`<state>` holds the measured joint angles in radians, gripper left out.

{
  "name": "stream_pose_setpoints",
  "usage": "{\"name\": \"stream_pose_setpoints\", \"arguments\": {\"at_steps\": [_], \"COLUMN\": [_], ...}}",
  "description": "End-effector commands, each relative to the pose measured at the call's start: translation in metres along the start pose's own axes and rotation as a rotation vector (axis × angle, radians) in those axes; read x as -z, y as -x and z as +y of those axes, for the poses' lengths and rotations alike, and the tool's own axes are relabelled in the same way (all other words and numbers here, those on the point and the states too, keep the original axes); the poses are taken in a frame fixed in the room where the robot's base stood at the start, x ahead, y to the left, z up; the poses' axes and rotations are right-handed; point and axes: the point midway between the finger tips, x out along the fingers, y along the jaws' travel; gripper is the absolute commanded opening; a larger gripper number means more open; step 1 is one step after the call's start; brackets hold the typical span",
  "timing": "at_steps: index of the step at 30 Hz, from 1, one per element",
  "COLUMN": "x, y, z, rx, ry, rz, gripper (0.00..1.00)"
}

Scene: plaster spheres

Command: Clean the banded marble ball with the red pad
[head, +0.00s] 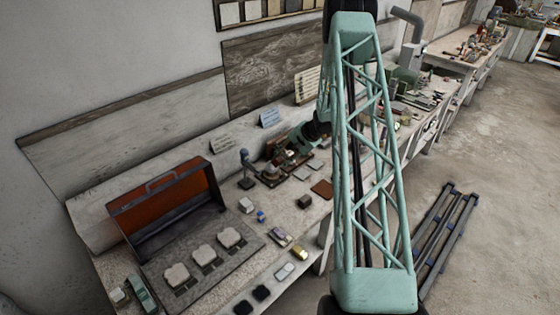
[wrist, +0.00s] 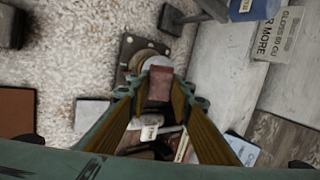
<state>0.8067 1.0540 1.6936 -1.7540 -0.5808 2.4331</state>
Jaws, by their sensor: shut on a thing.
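My gripper (wrist: 162,92) is shut on the red pad (wrist: 159,84), which shows between the fingertips in the wrist view. Just beyond the pad is a pale rounded thing (wrist: 156,62), probably the banded marble ball, on a square metal plate (wrist: 129,75) with holes. The pad and fingers hide much of it, and I cannot make out its bands. The pad overlaps its near edge in the picture; I cannot tell whether they touch. In the head view my gripper (head: 296,136) is low over the bench, and the pad and ball are too small to tell.
An open case (head: 168,205) with an orange inside stands at the bench's left, with several pale blocks (head: 204,254) in front. A small stand (head: 246,170) is left of my gripper. A reddish-brown tile (head: 322,188) lies nearby. The wall runs close behind.

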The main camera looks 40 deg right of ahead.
Motion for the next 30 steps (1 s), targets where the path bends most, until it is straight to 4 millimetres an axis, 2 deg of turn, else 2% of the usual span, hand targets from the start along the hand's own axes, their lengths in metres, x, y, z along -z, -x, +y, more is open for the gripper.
{"name": "stream_pose_setpoints", "arguments": {"at_steps": [30], "x": [0.017], "y": [0.002], "z": [-0.001], "rx": [-0.045], "ry": [-0.002], "rz": [-0.207], "gripper": [0.12]}}
